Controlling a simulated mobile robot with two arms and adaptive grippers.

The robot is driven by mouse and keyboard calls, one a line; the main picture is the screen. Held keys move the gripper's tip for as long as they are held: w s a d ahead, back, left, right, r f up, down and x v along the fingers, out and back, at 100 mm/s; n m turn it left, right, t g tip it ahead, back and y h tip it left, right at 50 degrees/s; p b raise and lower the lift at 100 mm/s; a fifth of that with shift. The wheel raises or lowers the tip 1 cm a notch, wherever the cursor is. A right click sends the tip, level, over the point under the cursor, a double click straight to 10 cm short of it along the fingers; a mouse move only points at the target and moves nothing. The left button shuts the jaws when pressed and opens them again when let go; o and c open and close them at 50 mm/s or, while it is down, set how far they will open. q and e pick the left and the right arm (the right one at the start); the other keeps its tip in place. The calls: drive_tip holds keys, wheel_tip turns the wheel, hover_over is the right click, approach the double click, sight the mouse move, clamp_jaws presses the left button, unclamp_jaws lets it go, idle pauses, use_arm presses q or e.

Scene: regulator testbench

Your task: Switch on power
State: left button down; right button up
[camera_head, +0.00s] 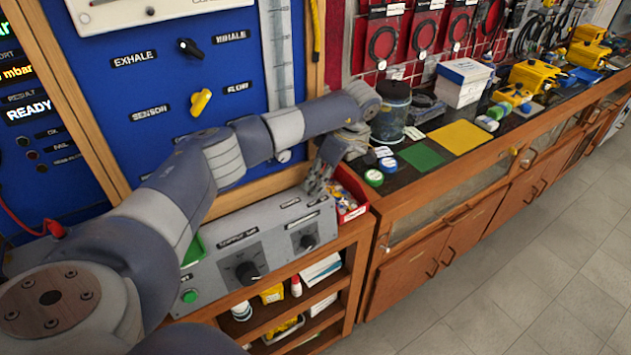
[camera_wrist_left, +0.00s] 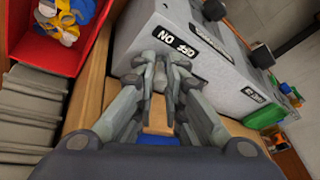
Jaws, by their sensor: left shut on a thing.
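The grey control box (camera_head: 222,262) stands on a wooden shelf unit below the blue panel. It carries dark knobs and a green button (camera_head: 189,296). My left gripper (camera_head: 318,186) is at the box's right end. In the left wrist view its fingers (camera_wrist_left: 160,66) are close together, right beside the ON/OFF label (camera_wrist_left: 176,46) on the box (camera_wrist_left: 185,25). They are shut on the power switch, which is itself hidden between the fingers. The switch position cannot be seen. My right gripper is not in view.
A red bin (camera_head: 345,192) of small parts stands just right of the box; it also shows in the left wrist view (camera_wrist_left: 75,55). A dark jar (camera_head: 391,110) and round containers stand on the bench further right. The blue panel (camera_head: 150,80) rises behind my arm.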

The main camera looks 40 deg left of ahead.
use_arm(q)
drive_tip(key=c, duration=1.7)
unclamp_jaws()
drive_tip(key=shift+o, duration=0.2)
drive_tip(key=shift+r, duration=0.1)
drive_tip(key=v, duration=1.2)
